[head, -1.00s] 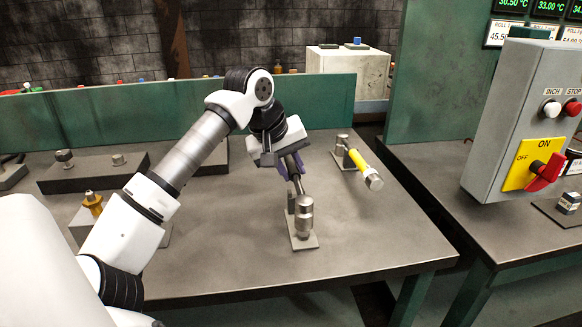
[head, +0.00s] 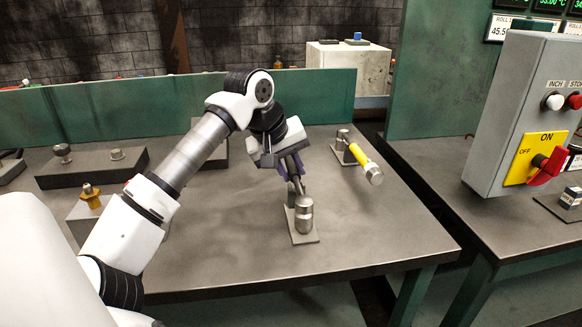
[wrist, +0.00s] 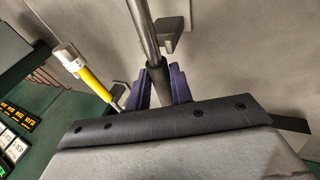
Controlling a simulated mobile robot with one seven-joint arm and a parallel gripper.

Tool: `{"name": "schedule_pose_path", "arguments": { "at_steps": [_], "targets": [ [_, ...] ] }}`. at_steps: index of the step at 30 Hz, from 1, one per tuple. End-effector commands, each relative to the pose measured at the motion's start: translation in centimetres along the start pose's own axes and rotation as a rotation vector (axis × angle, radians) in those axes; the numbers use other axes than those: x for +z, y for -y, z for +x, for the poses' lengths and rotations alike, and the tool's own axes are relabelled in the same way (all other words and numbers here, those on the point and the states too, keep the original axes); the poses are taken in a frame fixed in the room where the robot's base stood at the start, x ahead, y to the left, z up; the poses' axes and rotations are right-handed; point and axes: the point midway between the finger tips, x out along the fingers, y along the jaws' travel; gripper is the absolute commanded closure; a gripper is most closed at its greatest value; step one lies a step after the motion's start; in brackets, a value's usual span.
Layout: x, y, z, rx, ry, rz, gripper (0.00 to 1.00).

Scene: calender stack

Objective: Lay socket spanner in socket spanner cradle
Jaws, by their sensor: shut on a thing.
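My gripper (head: 290,170) is shut on the socket spanner (head: 304,215), its purple fingers (wrist: 159,88) closed around the dark grip. The spanner is a steel bar with a thick cylindrical head pointing toward the front of the bench. In the wrist view its shaft (wrist: 143,28) runs up out of the frame. The socket spanner cradle (head: 303,239) is a flat plate with supports, directly under the spanner. The head is low over the plate's front end. I cannot tell whether the spanner touches the supports, which are largely hidden. A cradle block (wrist: 169,33) shows beside the shaft.
A yellow-handled tool (head: 362,158) lies on another stand to the right; it also shows in the wrist view (wrist: 93,85). Dark blocks with fittings (head: 92,168) stand at left. The bench front (head: 230,265) is clear. A switch box (head: 520,110) stands at right.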

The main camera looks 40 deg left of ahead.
Motion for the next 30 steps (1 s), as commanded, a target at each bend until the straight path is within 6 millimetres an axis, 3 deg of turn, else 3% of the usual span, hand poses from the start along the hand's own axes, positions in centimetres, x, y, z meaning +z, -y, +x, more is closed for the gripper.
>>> {"name": "schedule_pose_path", "arguments": {
  "at_steps": [27,28,30],
  "targets": [
    [0.3,0.5,1.2,0.000,0.000,0.000,1.00],
    [0.3,0.5,1.2,0.000,0.000,0.000,0.75],
    [0.3,0.5,1.2,0.000,0.000,0.000,0.66]
  ]
}}
